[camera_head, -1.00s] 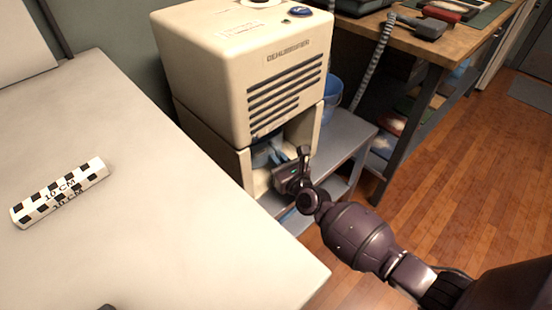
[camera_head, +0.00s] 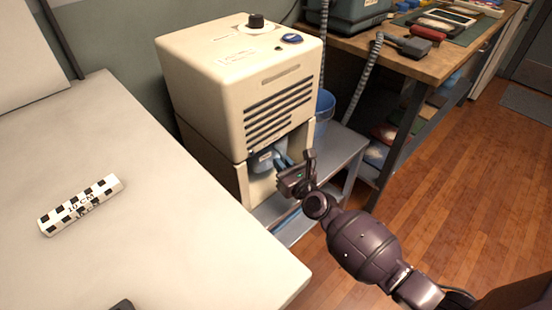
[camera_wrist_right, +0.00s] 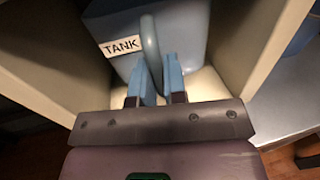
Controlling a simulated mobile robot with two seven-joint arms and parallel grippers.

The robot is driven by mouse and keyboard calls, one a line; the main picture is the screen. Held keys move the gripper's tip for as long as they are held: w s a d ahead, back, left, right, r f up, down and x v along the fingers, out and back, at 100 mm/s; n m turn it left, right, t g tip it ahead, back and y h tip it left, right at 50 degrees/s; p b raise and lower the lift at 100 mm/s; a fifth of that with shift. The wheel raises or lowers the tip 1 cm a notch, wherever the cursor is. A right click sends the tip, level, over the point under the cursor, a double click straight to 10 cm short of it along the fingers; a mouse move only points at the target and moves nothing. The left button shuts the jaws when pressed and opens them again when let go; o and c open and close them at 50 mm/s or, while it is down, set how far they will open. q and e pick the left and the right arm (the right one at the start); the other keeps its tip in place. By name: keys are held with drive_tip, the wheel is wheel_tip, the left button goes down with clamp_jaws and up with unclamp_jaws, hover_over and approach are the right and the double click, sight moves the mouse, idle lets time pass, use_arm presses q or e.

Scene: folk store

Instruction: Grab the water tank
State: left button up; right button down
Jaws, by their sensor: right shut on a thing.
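The water tank (camera_wrist_right: 185,30) is a blue-grey container with a white "TANK" label and a loop handle (camera_wrist_right: 151,50) on its front. It sits inside the lower opening of the cream dehumidifier (camera_head: 235,85). In the head view only a small part of the tank (camera_head: 264,160) shows inside that opening. My right gripper (camera_wrist_right: 158,75) reaches into the opening with its blue fingers shut on the tank's handle, one finger on each side. It also shows in the head view (camera_head: 284,163). My left gripper is not clearly in view; a small dark part shows at the bottom edge.
The dehumidifier stands on a grey metal shelf (camera_head: 345,145), with a blue bucket (camera_head: 324,104) behind it. A white table (camera_head: 170,220) with a checkered 10 CM block (camera_head: 80,205) is at the left. A wooden workbench (camera_head: 440,60) stands at the back right. Wooden floor lies open at right.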

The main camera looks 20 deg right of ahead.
drive_tip(key=s+d, duration=0.5)
drive_tip(key=s, duration=0.9)
drive_tip(key=shift+s+d, duration=0.15)
drive_tip(key=shift+s, duration=0.15)
